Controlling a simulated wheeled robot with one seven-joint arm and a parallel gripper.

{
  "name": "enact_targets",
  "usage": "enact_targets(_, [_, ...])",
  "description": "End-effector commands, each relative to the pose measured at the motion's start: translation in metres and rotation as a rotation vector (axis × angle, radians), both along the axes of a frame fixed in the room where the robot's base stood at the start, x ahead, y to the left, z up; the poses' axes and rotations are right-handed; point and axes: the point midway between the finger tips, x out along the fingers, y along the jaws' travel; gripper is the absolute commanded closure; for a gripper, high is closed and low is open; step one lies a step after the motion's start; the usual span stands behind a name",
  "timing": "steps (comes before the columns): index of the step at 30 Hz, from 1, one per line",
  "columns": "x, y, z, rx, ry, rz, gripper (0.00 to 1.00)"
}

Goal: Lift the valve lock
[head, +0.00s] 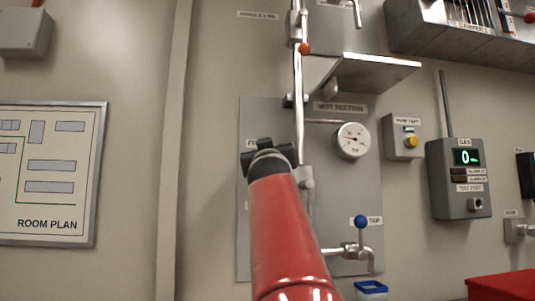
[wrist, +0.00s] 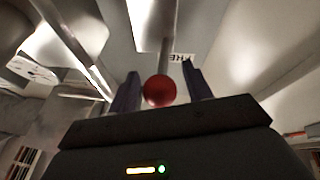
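My gripper (head: 268,147) is the dark end of my red arm, in front of the grey wall panel (head: 258,215) in the head view. In the wrist view its two dark fingers (wrist: 160,70) stand apart, so it is open. A red ball (wrist: 158,90) on the end of a metal rod shows between them, with a gap on each side; I cannot tell its depth. An orange-red ball (head: 304,48) sits by the vertical pipe (head: 299,90) in the head view, above my gripper. I cannot surely pick out the valve lock.
A metal shelf (head: 365,72) juts out above a round gauge (head: 352,140). A tap with a blue ball (head: 361,221) is at the lower right. A yellow-button box (head: 404,137) and a grey meter (head: 458,178) are to the right.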

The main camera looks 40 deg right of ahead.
Motion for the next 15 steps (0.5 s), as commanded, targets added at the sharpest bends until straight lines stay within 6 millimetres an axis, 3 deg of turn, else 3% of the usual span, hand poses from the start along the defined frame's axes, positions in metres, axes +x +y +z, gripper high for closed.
enact_targets(7, [-0.008,0.007,-0.008,0.000,-0.001,0.001,0.50])
enact_targets(15, [-0.042,0.033,-0.027,-0.001,-0.002,0.002,0.50])
